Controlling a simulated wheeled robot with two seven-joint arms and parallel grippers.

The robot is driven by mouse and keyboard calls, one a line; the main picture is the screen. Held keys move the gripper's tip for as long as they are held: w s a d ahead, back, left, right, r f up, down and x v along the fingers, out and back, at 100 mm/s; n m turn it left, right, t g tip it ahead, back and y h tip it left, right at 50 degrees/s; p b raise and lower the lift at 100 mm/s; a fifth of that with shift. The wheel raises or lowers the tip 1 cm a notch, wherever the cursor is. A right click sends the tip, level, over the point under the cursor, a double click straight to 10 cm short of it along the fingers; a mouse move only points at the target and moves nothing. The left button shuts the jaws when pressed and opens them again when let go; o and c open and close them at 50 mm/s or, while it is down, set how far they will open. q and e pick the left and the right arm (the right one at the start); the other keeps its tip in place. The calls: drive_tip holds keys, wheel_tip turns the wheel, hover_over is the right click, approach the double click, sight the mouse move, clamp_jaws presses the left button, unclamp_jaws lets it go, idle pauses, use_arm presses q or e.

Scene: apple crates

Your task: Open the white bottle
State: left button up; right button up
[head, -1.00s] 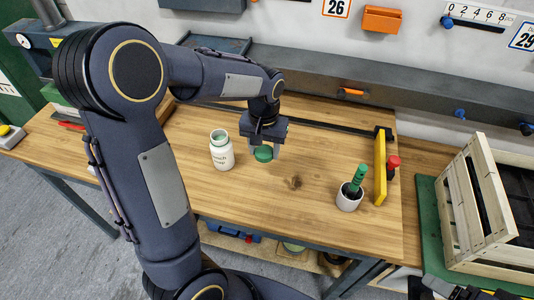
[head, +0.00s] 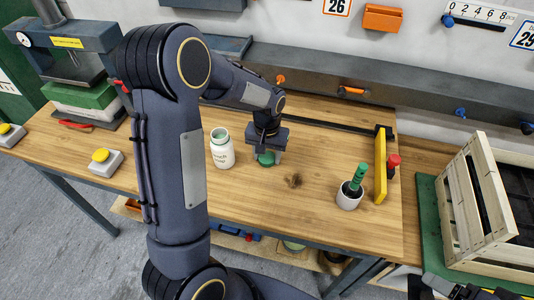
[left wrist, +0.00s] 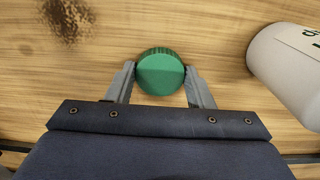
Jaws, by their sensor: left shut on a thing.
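The white bottle (head: 222,155) stands upright on the workbench, its mouth uncovered. Part of its white body (left wrist: 292,65) also shows at the right of the left wrist view. The round green cap (head: 266,159) is apart from the bottle, to its right. My left gripper (head: 266,153) points down and is shut on the cap. In the left wrist view the cap (left wrist: 160,72) sits between the two grey fingertips, close over the wood; I cannot tell whether it touches the bench.
A white cup (head: 348,197) with a green-handled tool stands to the right, near a yellow bar (head: 380,165) and a red-topped item (head: 393,163). A wooden crate (head: 474,195) is at far right. A yellow-button box (head: 102,162) is at left. Bench front centre (head: 280,215) is clear.

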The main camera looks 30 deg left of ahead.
sight(267, 158)
use_arm(q)
drive_tip(key=o, duration=1.1)
wheel_tip(267, 158, up, 12)
drive_tip(key=s+d+r+t+h, duration=0.1)
drive_tip(key=s+d+t, duration=0.1)
drive_tip(key=s, duration=0.5)
drive_tip(key=s+d+r+t+h, duration=0.1)
drive_tip(key=s+d, duration=0.1)
drive_tip(key=s, duration=0.6)
drive_tip(key=s+d+r+m+t+h, duration=0.1)
drive_tip(key=s+t, duration=0.1)
drive_tip(key=s, duration=0.5)
drive_tip(key=shift+s+d+r+t+h, duration=0.1)
drive_tip(key=shift+s+d+t+h, duration=0.05)
drive_tip(key=shift+d+t+h, duration=0.2)
